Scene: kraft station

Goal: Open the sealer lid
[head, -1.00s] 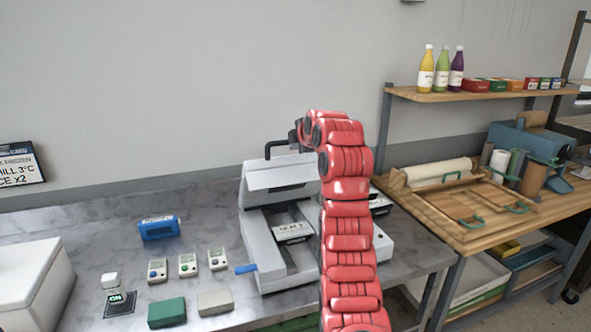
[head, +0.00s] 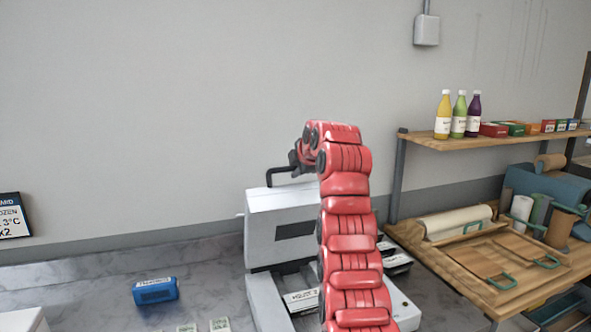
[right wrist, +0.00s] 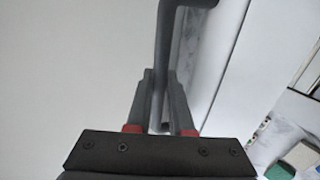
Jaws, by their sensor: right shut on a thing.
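The sealer (head: 265,300) is a grey-white machine on the counter. Its lid (head: 283,222) stands raised at a steep angle, with a dark panel on its front face. A black bar handle (head: 285,172) rises from the lid's top edge. My right gripper (head: 302,157) is at the right end of this handle, partly hidden by my red arm. In the right wrist view, the gripper (right wrist: 161,100) is shut on the dark handle bar (right wrist: 167,50). The arm hides the sealer's right part. My left gripper is not in view.
A blue device (head: 155,291) lies on the marble counter (head: 90,285) to the left. A wooden shelf unit (head: 460,141) with bottles stands at the right. A grey wall is behind the sealer, and the space above the lid is clear.

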